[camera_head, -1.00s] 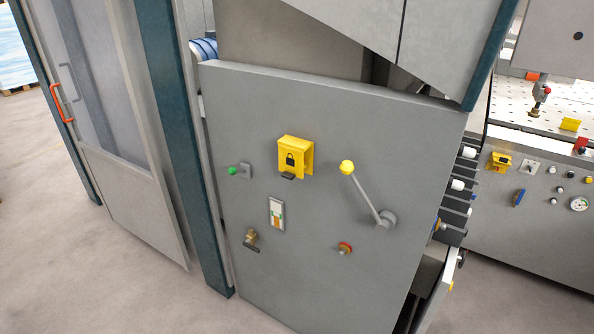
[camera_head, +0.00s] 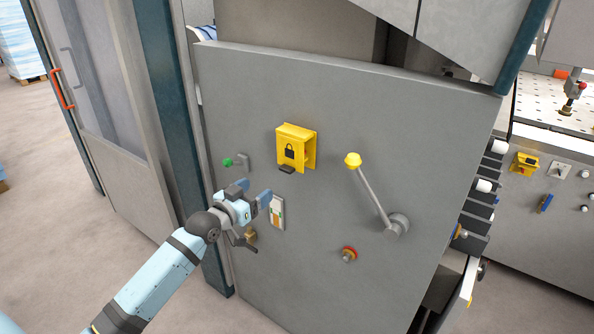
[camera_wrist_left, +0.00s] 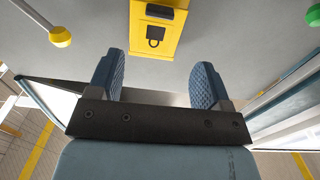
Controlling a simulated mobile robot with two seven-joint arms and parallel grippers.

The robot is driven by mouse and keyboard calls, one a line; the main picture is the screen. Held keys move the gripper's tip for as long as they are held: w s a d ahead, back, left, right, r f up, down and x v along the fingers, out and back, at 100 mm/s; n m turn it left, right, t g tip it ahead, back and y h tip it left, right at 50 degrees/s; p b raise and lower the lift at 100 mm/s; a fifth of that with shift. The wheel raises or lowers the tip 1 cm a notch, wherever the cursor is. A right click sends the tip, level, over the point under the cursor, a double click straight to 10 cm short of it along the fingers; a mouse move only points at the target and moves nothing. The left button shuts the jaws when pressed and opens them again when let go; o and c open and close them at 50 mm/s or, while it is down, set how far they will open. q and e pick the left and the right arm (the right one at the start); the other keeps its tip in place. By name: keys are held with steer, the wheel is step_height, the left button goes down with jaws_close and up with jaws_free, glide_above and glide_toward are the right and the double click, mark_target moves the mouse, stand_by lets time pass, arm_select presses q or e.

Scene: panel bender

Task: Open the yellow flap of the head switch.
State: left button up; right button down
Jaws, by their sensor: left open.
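The yellow flap (camera_head: 291,152) of the head switch carries a black padlock mark and sits on the grey panel, left of the lever, hanging down over the switch. A dark tab (camera_head: 286,170) shows at its lower edge. My right gripper is not in view.
On the panel (camera_head: 330,220) are a green knob (camera_head: 228,162), a white-framed switch (camera_head: 278,212), a lever with a yellow knob (camera_head: 353,159) and a red-yellow button (camera_head: 348,254). My left arm partly covers a brass fitting (camera_head: 251,236).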

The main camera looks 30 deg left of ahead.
mark_target(284, 170)
arm_select(q)
steer(key=w, duration=0.4)
steer(key=w+p, duration=0.1)
steer(key=w, duration=0.3)
steer(key=w+d, duration=0.1)
steer(key=w, duration=0.3)
steer(key=shift+w+p, duration=0.15)
steer(key=shift+p, duration=0.2)
steer(key=c, duration=1.3)
